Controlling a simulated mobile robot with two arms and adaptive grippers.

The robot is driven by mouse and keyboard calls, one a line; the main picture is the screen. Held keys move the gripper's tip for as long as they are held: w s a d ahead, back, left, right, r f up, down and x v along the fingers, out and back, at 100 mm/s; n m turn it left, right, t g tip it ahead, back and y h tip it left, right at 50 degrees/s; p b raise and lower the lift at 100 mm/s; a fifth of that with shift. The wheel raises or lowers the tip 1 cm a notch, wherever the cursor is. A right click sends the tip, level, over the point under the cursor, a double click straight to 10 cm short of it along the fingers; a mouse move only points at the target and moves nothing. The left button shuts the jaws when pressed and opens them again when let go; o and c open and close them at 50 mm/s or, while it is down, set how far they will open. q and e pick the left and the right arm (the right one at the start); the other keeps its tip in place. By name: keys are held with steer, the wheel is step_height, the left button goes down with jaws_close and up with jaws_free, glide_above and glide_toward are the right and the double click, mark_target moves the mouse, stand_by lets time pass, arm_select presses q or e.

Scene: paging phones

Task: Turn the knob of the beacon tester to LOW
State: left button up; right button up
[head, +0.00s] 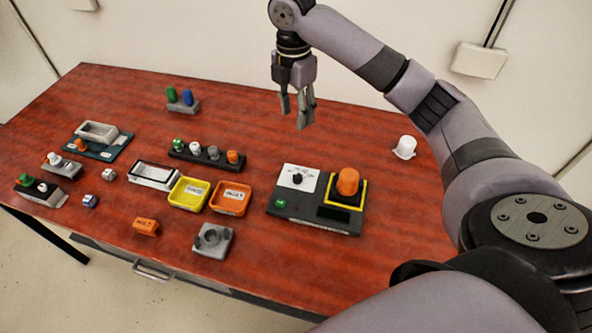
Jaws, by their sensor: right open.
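The beacon tester (317,223) is a dark box on the right part of the red-brown table. Its black knob (297,179) sits on a white dial plate (308,172) at its left side. The dial markings are too small to read, so the knob's setting is unclear. An orange beacon (347,182) stands in a yellow-edged square at its right, and a green button (280,203) is at the front left. My right gripper (297,111) is open and empty, pointing down above the table behind the tester. It is apart from the knob. My left gripper is not in view.
Yellow (189,206) and orange (231,210) trays stand left of the tester. A grey fixture (213,240) is near the front edge. A dark rack (207,153) holds several knobs. A white beacon (404,147) stands at right. The table behind the tester is clear.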

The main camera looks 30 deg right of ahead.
steer(key=b, duration=0.5)
glide_above(297, 177)
step_height(297, 177, down, 5)
arm_select(q)
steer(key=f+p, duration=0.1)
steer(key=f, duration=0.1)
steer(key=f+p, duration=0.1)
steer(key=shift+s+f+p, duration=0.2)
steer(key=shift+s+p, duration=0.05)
steer(key=shift+p, duration=0.1)
arm_select(e)
step_height(297, 177, down, 18)
steer(key=shift+w+r, duration=0.1)
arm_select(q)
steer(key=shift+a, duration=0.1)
arm_select(e)
jaws_close()
